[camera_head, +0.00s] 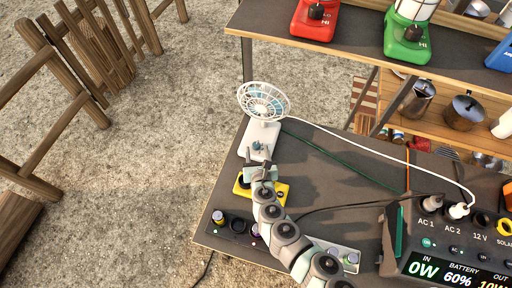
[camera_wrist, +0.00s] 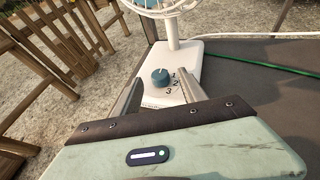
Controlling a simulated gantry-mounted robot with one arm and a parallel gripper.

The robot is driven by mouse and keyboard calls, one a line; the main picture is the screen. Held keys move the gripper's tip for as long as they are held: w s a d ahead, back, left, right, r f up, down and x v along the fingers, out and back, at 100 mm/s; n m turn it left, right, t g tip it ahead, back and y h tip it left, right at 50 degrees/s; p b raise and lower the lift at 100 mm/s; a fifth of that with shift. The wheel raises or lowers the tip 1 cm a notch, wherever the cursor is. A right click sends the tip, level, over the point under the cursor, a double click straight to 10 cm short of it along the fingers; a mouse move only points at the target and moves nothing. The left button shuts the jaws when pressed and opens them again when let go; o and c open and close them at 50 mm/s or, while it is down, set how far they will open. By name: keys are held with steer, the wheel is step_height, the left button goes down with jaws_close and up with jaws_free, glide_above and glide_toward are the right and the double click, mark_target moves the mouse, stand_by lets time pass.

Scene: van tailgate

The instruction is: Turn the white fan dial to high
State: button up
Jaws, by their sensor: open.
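The white fan (camera_head: 263,104) stands near the left corner of the dark table, its round caged head above a white base. In the wrist view its base (camera_wrist: 188,58) shows a blue-grey dial (camera_wrist: 161,77) with the marks 1, 2 and 3 to its right. My gripper (camera_head: 260,163) is just in front of the base in the head view. In the wrist view my gripper (camera_wrist: 160,95) is open, one finger on each side of the dial's near side. The fingers look apart from the dial. The dial's exact setting is hard to tell.
A yellow device (camera_head: 281,192) and a dark control box (camera_head: 238,228) sit near my arm. A power station (camera_head: 449,240) stands at right, with the fan's white cord (camera_head: 372,153) running to it. Open ground lies left.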

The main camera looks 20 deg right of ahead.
mark_target(256, 145)
steer(key=shift+x, duration=1.6)
steer(key=shift+f, duration=0.1)
jaws_close()
